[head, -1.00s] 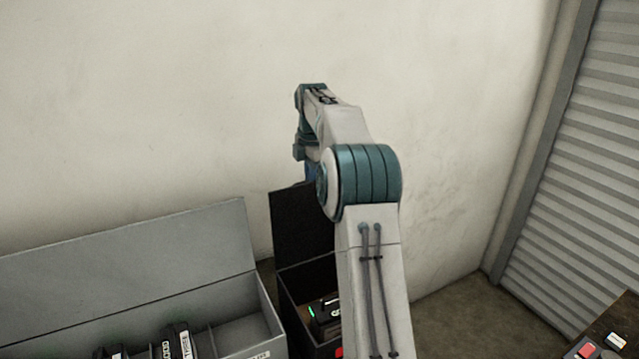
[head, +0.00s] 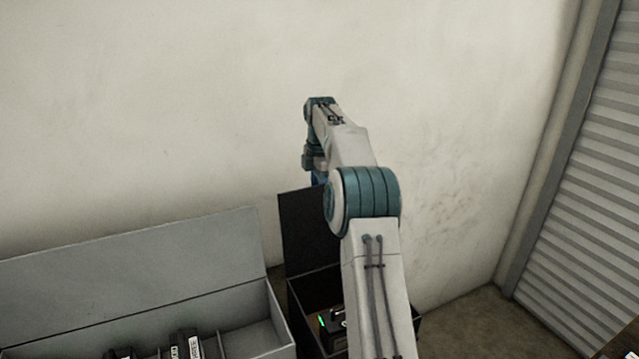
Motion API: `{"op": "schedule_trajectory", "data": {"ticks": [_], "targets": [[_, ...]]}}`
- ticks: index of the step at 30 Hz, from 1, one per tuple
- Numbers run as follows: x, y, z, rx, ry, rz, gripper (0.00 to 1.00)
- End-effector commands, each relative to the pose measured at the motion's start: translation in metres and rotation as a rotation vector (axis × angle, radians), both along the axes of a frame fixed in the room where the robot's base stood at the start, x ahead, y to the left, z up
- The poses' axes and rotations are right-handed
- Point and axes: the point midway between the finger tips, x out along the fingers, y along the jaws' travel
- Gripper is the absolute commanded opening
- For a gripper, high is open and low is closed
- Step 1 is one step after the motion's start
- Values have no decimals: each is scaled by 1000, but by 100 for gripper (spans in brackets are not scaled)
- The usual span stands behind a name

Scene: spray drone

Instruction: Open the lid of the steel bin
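A grey metal bin (head: 279,317) stands at the lower left of the head view. Its wide grey lid (head: 150,275) is raised, leaning back toward the wall. To its right is a black box (head: 303,329) with its dark lid (head: 303,235) standing up. Which of the two is the steel bin, I cannot tell for certain. My arm rises in front of the black box and hides part of it and its lid. The arm's far end is above and behind the dark lid. A small blue part shows there, but my gripper's fingers are hidden.
The grey bin holds several black, labelled items (head: 187,346). A black item with a green light (head: 331,322) sits in the black box. A pale wall (head: 150,110) rises close behind, and a ribbed shutter (head: 590,190) stands at the right. Some bare floor (head: 470,315) shows between.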

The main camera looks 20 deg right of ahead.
Motion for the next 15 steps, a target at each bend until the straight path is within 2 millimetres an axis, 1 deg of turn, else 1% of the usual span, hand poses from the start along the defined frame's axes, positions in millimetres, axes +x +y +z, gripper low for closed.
{"op": "schedule_trajectory", "data": {"ticks": [6,15], "targets": [[0,-2,5,-4,-8,-3,32],[0,-2,7,-4,-12,-3,32]]}}
